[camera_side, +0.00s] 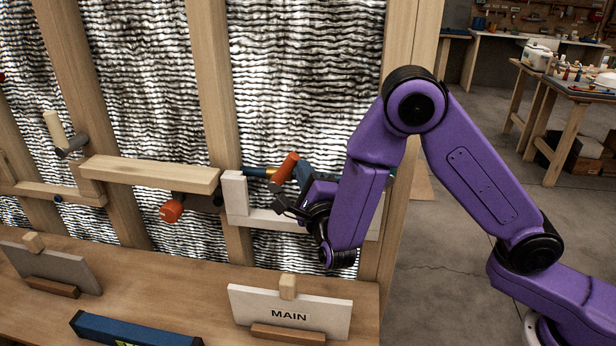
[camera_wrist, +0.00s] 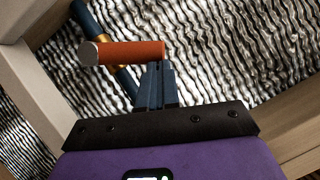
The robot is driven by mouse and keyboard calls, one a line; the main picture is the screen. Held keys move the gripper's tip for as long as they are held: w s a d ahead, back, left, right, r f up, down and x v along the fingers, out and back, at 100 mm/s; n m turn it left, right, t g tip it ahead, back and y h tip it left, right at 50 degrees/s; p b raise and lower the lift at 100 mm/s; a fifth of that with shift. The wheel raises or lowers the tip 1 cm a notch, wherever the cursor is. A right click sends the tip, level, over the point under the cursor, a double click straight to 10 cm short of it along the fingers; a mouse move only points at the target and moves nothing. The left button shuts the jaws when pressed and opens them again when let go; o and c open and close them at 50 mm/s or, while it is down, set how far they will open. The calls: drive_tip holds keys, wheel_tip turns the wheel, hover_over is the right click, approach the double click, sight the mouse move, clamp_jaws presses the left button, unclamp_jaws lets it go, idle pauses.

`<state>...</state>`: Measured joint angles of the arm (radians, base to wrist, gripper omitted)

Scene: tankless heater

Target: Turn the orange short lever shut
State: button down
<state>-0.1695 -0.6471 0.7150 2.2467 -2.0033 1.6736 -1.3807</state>
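The orange short lever (camera_side: 285,167) sticks out, tilted, from a dark blue pipe on the wall at the middle of the side view. In the wrist view the lever (camera_wrist: 125,53) lies crosswise in front of the pipe (camera_wrist: 88,20), its grey round end to the left. My gripper (camera_wrist: 156,66) has its two dark blue fingers close together, with no clear gap between them. Their tips are at the lever's right end; I cannot tell whether they touch it. In the side view my gripper (camera_side: 303,172) is just right of the lever.
A pale wooden frame (camera_side: 236,200) surrounds the lever's spot at left and below. Another orange-red handle (camera_side: 172,210) hangs under a wooden shelf (camera_side: 150,172) to the left. A "MAIN" sign (camera_side: 290,310) stands on the bench below.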

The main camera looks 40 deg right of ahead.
drive_tip(key=shift+w+a+r+n, duration=0.3)
drive_tip(key=shift+w+r+n, duration=0.05)
drive_tip(key=shift+r+n, duration=0.1)
drive_tip(key=shift+w+a+r+n, duration=0.3)
drive_tip(key=shift+r+n, duration=0.05)
drive_tip(key=shift+r, duration=0.1)
drive_tip(key=shift+w+a+r+g+y, duration=0.3)
drive_tip(key=shift+w+a+r, duration=0.3)
drive_tip(key=shift+w+a, duration=0.15)
drive_tip(key=shift+w, duration=0.1)
